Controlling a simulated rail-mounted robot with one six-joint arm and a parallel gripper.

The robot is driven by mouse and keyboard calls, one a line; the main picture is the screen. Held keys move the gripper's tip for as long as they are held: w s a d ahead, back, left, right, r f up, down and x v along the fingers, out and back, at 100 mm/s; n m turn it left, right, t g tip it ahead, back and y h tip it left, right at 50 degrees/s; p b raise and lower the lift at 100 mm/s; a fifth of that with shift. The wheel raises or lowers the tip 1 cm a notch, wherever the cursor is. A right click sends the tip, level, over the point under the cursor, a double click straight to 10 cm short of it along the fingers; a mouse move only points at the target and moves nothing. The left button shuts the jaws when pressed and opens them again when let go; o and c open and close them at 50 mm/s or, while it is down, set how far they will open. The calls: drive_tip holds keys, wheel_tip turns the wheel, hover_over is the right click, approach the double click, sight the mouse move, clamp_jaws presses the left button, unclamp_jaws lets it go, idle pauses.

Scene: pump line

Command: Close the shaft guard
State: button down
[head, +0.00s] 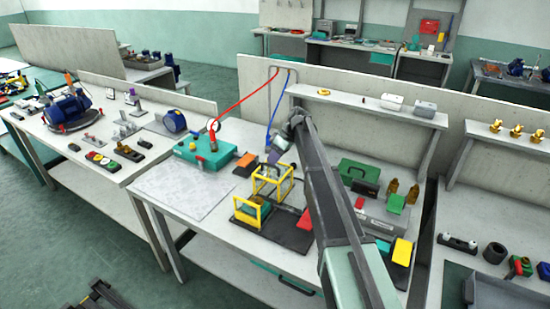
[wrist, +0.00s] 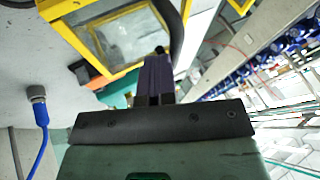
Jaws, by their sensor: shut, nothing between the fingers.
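The shaft guard looks like a yellow frame with clear panels (head: 273,182), standing on a dark base plate (head: 287,236) on the middle bench. A lower yellow-edged box (head: 250,212) with green inside is at its front left; I cannot tell how the two connect. My gripper (head: 272,158) is shut and empty, just above the frame's top. In the wrist view, the yellow frame and its clear window (wrist: 125,38) lie just beyond my gripper (wrist: 155,62). A small black knob (wrist: 160,50) shows at the fingertips; whether they touch it is unclear.
A teal case (head: 207,153) with a red hose stands left of the guard. A blue hose (head: 280,95) hangs behind my gripper. A green box (head: 360,171), bottles and a grey case (head: 375,215) are to the right. The pale mat (head: 187,190) at left is clear.

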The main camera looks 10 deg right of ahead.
drive_tip(key=s+a, duration=0.2)
drive_tip(key=s, duration=0.1)
drive_tip(key=s+a, duration=0.6)
drive_tip(key=s, duration=0.1)
drive_tip(key=shift+a, duration=0.25)
drive_tip(key=shift+s, duration=0.1)
drive_tip(key=w+d+r+p, duration=0.5)
drive_tip(key=d+r+p, duration=0.3)
drive_tip(key=r+p, duration=0.1)
drive_tip(key=s+f+m+t+h, duration=0.1)
drive_tip(key=s+f+m+h, duration=0.2)
drive_tip(key=s, duration=2.9)
drive_tip(key=m+h, duration=0.3)
drive_tip(key=m, duration=0.5)
drive_tip(key=shift+d+h, duration=0.3)
drive_tip(key=shift+d, duration=0.05)
